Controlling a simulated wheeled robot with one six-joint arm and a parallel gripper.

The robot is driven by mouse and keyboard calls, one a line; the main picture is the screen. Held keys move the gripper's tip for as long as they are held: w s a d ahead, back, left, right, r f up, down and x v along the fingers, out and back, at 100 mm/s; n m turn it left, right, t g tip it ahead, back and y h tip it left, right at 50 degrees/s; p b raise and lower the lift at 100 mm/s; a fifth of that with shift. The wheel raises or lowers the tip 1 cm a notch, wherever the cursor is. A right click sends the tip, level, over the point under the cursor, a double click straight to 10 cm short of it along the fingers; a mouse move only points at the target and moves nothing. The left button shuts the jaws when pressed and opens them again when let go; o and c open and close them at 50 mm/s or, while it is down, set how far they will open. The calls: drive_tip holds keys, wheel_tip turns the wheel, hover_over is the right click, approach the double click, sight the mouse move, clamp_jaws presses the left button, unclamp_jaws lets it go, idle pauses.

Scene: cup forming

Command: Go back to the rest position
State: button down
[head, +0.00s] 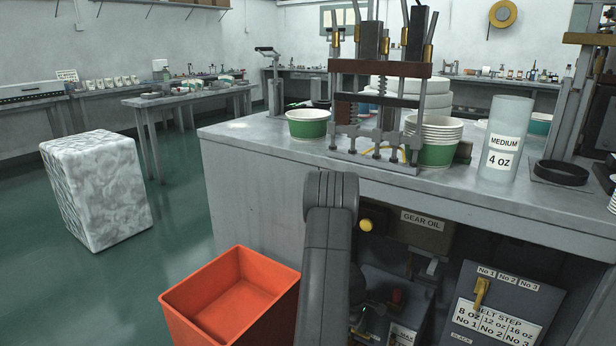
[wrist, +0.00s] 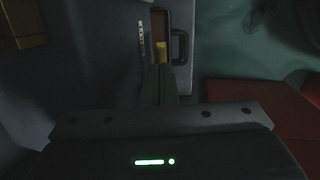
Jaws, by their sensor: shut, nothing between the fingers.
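My gripper (wrist: 166,88) shows in the wrist view as a narrow dark finger shape above its wide grey body, which carries a lit green bar and dot. It is shut and holds nothing. It points toward a dark grey panel or box with a black handle (wrist: 180,46). In the head view my arm (head: 328,240) hangs down in front of the workbench (head: 245,180), between the orange bin and the lower machine boxes. The gripper's fingers cannot be made out there.
The open orange bin (head: 232,300) stands on the floor left of my arm. Gear oil (head: 425,218) and melt step (head: 500,312) boxes sit under the bench. Paper cups (head: 435,140), a press (head: 378,110) and a 4 oz cylinder (head: 507,140) stand on top. Floor left is open around a wrapped block (head: 98,190).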

drive_tip(key=shift+x, duration=0.9)
drive_tip(key=shift+s+a, duration=0.1)
drive_tip(key=shift+s, duration=0.05)
